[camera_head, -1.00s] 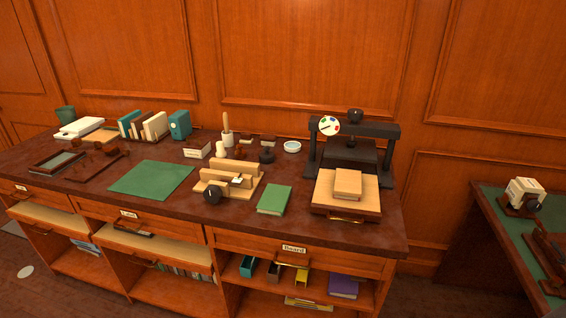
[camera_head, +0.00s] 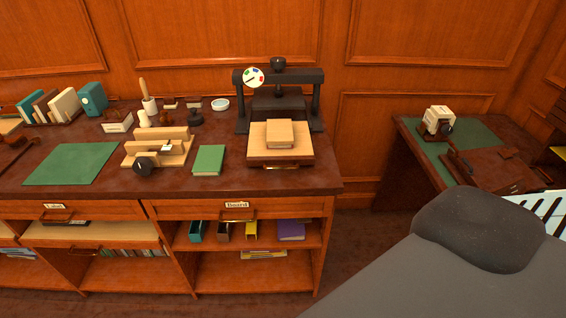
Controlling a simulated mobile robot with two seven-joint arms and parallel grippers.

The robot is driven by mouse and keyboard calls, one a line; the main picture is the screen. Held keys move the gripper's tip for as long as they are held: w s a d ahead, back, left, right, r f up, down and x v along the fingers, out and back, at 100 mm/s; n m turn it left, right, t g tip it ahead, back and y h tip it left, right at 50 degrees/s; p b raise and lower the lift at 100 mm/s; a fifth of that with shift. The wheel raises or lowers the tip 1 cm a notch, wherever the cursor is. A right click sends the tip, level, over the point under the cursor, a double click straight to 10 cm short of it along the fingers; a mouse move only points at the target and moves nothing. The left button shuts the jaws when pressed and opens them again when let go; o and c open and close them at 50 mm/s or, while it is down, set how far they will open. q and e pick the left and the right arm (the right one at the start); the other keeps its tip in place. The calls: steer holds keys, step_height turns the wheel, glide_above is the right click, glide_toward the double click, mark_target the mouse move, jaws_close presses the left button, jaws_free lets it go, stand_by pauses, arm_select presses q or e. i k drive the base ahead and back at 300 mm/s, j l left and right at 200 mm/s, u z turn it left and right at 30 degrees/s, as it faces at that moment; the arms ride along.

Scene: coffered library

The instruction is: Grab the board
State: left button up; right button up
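A drawer (camera_head: 290,209) in the long bench carries a label reading "Board" (camera_head: 237,205) and looks shut, with a brass handle below the label. Any contents are hidden. On the bench top, a pale wooden board (camera_head: 262,150) lies on the bed of a black press (camera_head: 318,103), with a small tan book (camera_head: 279,134) on it. I cannot tell whether this is the task's board. A large grey part of my own arm fills the lower right. Neither gripper shows.
A green book (camera_head: 208,160), a wooden jig (camera_head: 175,150) and a green mat (camera_head: 72,163) lie on the bench top (camera_head: 110,190). Open shelves below hold small bins and a purple book (camera_head: 291,230). A second table (camera_head: 412,146) stands at right, with floor between.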

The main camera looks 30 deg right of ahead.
mark_target(279, 131)
steer(key=z, duration=1.15)
steer(key=i+l, duration=0.6)
